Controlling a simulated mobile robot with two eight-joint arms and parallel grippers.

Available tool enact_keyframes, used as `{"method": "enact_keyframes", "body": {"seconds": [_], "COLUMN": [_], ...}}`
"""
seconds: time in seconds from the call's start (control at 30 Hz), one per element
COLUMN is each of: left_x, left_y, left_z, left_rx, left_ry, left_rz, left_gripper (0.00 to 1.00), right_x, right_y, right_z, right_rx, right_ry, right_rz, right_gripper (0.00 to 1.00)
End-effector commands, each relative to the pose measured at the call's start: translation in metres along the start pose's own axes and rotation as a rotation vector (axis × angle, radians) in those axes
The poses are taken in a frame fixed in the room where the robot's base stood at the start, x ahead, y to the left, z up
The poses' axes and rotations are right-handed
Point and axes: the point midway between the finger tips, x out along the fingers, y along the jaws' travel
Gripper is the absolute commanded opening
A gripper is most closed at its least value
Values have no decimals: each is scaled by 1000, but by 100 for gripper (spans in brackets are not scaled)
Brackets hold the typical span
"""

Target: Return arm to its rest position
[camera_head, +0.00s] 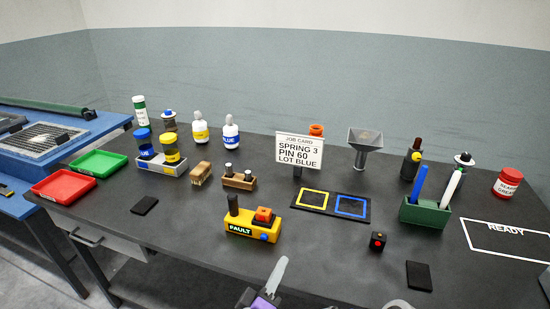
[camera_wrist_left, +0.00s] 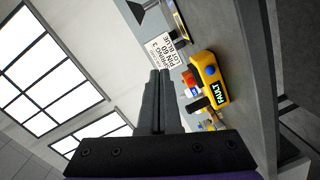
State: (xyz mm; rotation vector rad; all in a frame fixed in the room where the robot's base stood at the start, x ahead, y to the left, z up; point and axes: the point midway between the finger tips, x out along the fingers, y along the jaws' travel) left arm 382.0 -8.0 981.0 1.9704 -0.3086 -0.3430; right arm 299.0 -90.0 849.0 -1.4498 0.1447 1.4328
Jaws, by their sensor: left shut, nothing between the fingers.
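My left gripper (camera_head: 281,262) comes in at the bottom edge of the head view, in front of the yellow FAULT box (camera_head: 241,229). Its purple wrist part shows just below the fingers. In the left wrist view the two dark fingers (camera_wrist_left: 159,74) lie together, shut with nothing between them. The FAULT box (camera_wrist_left: 208,80) is to the right of the fingers there, apart from them. My right gripper does not show; a grey rounded part at the bottom edge of the head view is too cut off to tell.
On the dark table stand a job card (camera_head: 299,151), a mat with yellow and blue squares (camera_head: 330,214), a green pen holder (camera_head: 425,213), a small black cube (camera_head: 377,241) and a grey jar rack (camera_head: 161,167). Red (camera_head: 64,198) and green (camera_head: 98,175) trays lie left.

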Motion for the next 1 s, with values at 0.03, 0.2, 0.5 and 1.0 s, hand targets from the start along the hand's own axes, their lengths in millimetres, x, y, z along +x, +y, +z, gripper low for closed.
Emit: {"method": "enact_keyframes", "body": {"seconds": [0.03,0.2,0.5,1.0], "left_x": [-10,-64,-192,-193], "left_y": [-33,-141,-266,-124], "left_z": [1,6,-11,-77], "left_rx": [124,509,803,830], "left_ry": [-59,-324,-709,-674], "left_rz": [-80,-394,-864,-841], "left_gripper": [0,0,0,0], "right_x": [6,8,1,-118], "right_y": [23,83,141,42], "right_z": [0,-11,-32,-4], "right_rx": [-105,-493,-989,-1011], "right_ry": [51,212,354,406], "right_rz": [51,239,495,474], "right_gripper": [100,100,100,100]}}
